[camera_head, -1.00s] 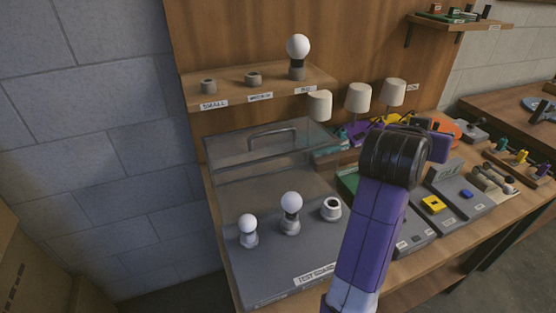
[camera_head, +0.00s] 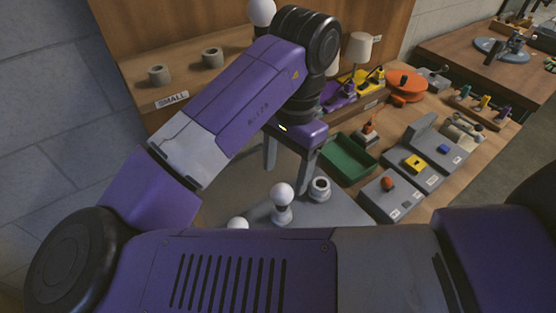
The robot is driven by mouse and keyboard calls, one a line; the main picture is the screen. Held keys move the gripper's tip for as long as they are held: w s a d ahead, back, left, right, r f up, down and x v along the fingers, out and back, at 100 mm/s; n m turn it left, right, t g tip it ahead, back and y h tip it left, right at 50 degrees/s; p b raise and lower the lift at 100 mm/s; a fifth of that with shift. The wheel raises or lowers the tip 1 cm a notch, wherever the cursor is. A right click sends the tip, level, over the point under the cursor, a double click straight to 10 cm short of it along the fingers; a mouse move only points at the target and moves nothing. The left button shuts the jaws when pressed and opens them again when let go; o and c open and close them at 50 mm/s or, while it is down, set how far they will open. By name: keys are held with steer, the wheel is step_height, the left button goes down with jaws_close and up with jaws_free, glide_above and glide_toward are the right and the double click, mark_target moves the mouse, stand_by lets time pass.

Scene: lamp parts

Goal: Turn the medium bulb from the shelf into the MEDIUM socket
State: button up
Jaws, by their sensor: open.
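The white medium bulb (camera_head: 282,193) stands upright in the middle socket (camera_head: 281,216) on the grey test board (camera_head: 345,211). I cannot tell how deep its thread sits. My gripper (camera_head: 286,180) is open and empty, its two fingers pointing down. They show just above and behind the bulb in the picture; I cannot tell the gap, and no contact is visible. The shelf's middle holder (camera_head: 212,57) is empty. The MEDIUM label on the shelf is hidden by my arm.
An open empty socket (camera_head: 319,188) is right of the bulb. A smaller bulb (camera_head: 238,222) is mostly hidden by my arm. A large bulb (camera_head: 262,11) stands on the shelf. A green tray (camera_head: 348,158) and grey button boxes (camera_head: 390,195) lie to the right.

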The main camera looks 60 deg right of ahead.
mark_target(284, 188)
steer(key=shift+a+f+b, duration=0.2)
steer(key=shift+a+f, duration=0.05)
steer(key=shift+f, duration=1.65)
steer(key=shift+a+f+b, duration=0.15)
steer(key=shift+a+f, duration=0.05)
steer(key=shift+f, duration=1.7)
steer(key=c, duration=1.2)
steer(key=shift+f, duration=0.1)
steer(key=m+b, duration=0.1)
steer(key=m, duration=0.4)
steer(key=shift+f+t+b, duration=0.15)
steer(key=shift+t+b, duration=0.15)
steer(key=shift+b, duration=0.1)
steer(key=shift+m, duration=0.9)
